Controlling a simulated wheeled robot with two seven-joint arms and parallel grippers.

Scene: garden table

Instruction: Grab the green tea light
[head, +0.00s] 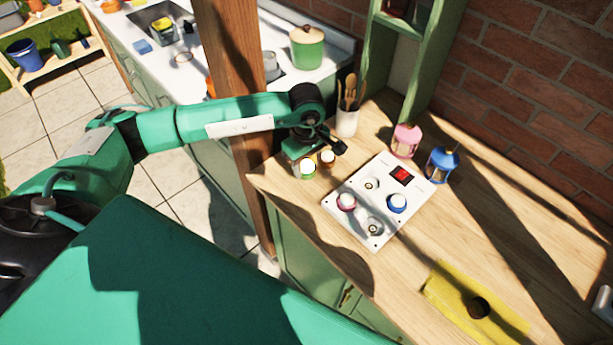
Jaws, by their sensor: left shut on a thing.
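The green tea light (307,168), with a white top, is at the left end of the wooden counter. My left gripper (316,156) reaches down over it and is shut on it; the fingertips are partly hidden by the gripper body. An orange-brown tea light (327,158) is close beside it on the right. Whether the green one touches the counter cannot be told. A white board (352,228) to the right holds a pink tea light (346,201) and a blue tea light (397,203). My right gripper is not seen.
The board also has a red display (401,175) and two round spots without tea lights. A pink lantern (405,141), a blue lantern (442,164) and a utensil pot (346,122) stand behind. A yellow cloth (448,290) lies in front. A wooden post (232,70) rises at left.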

